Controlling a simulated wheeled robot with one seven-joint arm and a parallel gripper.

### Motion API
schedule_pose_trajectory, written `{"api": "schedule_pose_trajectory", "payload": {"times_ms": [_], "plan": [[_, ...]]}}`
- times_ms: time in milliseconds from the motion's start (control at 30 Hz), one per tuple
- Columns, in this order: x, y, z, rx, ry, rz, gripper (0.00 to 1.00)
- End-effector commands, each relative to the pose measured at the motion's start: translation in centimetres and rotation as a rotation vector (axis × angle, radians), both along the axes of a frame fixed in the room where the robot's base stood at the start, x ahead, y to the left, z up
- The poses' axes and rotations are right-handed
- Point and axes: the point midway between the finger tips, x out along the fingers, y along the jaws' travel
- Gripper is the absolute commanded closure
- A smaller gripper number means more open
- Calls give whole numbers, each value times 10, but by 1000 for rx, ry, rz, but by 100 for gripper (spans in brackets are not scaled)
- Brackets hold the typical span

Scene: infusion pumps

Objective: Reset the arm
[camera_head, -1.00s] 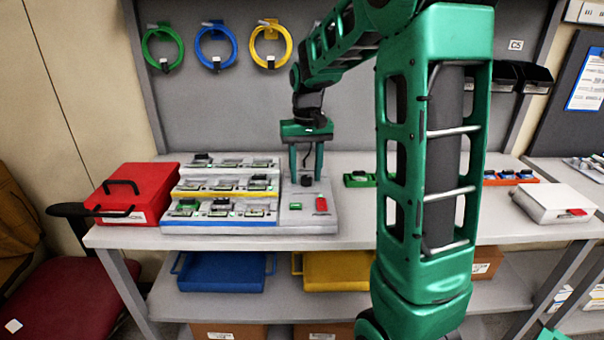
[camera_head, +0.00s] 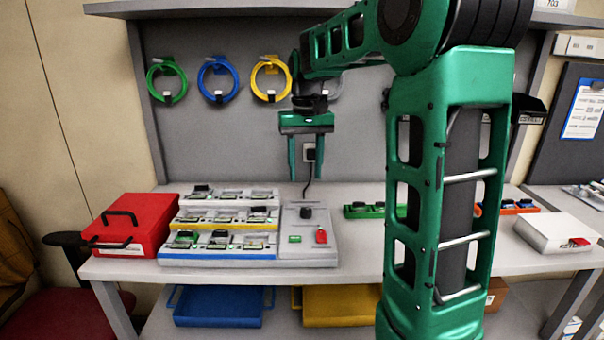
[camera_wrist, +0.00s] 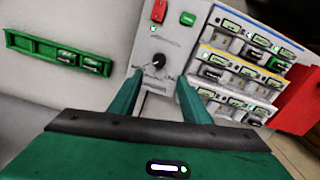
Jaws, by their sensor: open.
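My gripper (camera_head: 305,172) is open and empty, pointing down above the back part of the grey control panel (camera_head: 308,250). In the head view its fingertips are clear of the panel. The panel carries a black knob (camera_head: 306,213), a green part (camera_head: 295,239) and a red part (camera_head: 321,236). The wrist view shows my gripper (camera_wrist: 158,85) with its two green fingers apart and the black knob (camera_wrist: 158,60) beyond them, with nothing held. My green arm stands in front of the right half of the bench and hides part of it.
The stepped rack of modules (camera_head: 220,225) stands left of the panel, and a red case (camera_head: 130,226) is farther left. A green strip (camera_head: 364,211) lies right of the panel. A white box (camera_head: 555,231) is at the right. Coloured cable coils (camera_head: 270,78) hang behind.

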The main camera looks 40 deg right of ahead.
Motion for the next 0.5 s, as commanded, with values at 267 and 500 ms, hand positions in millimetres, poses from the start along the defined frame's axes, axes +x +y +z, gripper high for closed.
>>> {"api": "schedule_pose_trajectory", "payload": {"times_ms": [267, 500], "plan": [[0, 0, 0, 0, 0, 0, 57], [-28, 0, -4, 0, -1, -18, 57]]}}
